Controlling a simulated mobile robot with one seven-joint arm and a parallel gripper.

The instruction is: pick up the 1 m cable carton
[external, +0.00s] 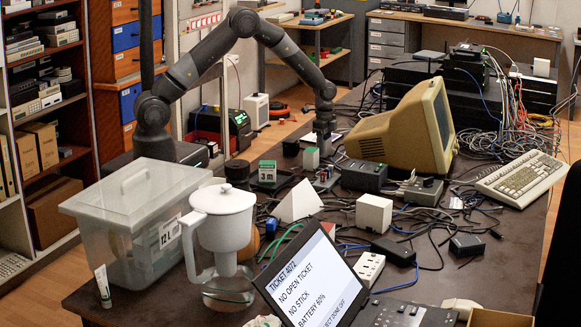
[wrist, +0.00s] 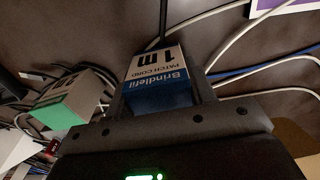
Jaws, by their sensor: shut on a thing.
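The 1 m cable carton (wrist: 157,75) is a small white and blue box marked "Brindlefil PATCH CORD 1 m". In the wrist view it sits between the two fingers of my gripper (wrist: 160,97), which is shut on it. In the external view my gripper (external: 325,147) points down over the cluttered middle of the table. The carton is small and hard to make out there among the clutter. I cannot tell whether it touches the table.
A white carton with a green end (wrist: 66,104) stands close to the left of my gripper in the wrist view. Loose cables (wrist: 232,45) run around the held carton. A beige monitor (external: 405,125) stands right of my gripper.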

